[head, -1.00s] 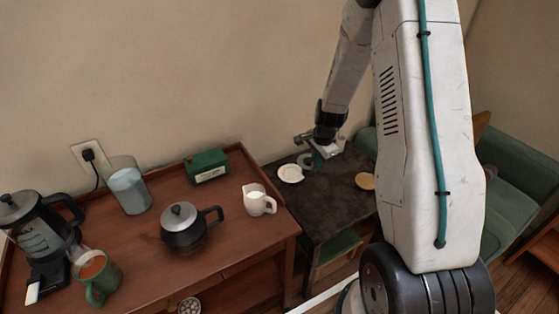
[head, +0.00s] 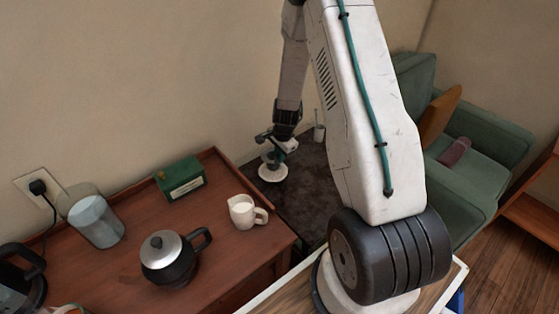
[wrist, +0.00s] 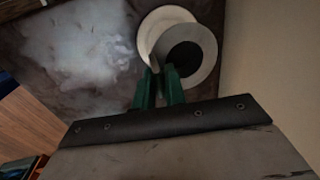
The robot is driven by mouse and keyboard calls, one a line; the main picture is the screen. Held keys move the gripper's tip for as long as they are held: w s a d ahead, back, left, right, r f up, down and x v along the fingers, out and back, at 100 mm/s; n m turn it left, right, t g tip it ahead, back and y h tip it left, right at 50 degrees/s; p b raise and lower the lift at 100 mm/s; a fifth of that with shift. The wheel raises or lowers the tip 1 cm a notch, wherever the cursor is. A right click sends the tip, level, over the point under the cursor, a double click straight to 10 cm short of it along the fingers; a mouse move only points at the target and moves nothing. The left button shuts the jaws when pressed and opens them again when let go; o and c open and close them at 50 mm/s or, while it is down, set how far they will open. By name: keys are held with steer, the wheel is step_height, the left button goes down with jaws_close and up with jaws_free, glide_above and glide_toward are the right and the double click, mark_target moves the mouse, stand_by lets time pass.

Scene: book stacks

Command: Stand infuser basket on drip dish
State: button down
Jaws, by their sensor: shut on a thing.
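The infuser basket (wrist: 208,70) shows in the wrist view as a grey ring-shaped rim around a dark opening. My gripper (wrist: 160,72) is shut on its near rim with green fingers. The pale drip dish (wrist: 149,32) lies behind and partly under the basket in that view, its far left edge showing. In the head view the white dish (head: 272,176) lies on the dark table, with my gripper (head: 272,150) just above it. The basket is mostly hidden by the gripper there. I cannot tell whether the basket touches the dish.
The dark side table (head: 310,195) has free room right of the dish. A small white cup-like object (head: 319,132) stands at its back. A cream jug (head: 244,212), black kettle (head: 172,262), green box (head: 181,179) and glass jar (head: 96,220) stand on the wooden cabinet.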

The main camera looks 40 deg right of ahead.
steer(key=shift+d+f, duration=0.1)
steer(key=shift+f, duration=1.3)
steer(key=c, duration=1.5)
jaws_free()
steer(key=shift+o, duration=0.2)
steer(key=shift+r, duration=0.1)
step_height(320, 180, up, 12)
steer(key=s, duration=0.2)
steer(key=s+a+r+n, duration=0.5)
steer(key=a+r, duration=0.2)
steer(key=r, duration=0.4)
steer(key=s+a+r+n, duration=0.4)
steer(key=s+a+r, duration=0.15)
steer(key=r, duration=0.45)
steer(key=s+a+r+n, duration=0.3)
steer(key=s+r+n, duration=0.1)
steer(key=s, duration=0.5)
steer(key=s+a+r+n, duration=0.4)
steer(key=s, duration=0.5)
steer(key=shift+s+r+n+g, duration=0.25)
steer(key=shift+s+n+g, duration=0.05)
steer(key=shift+s, duration=0.1)
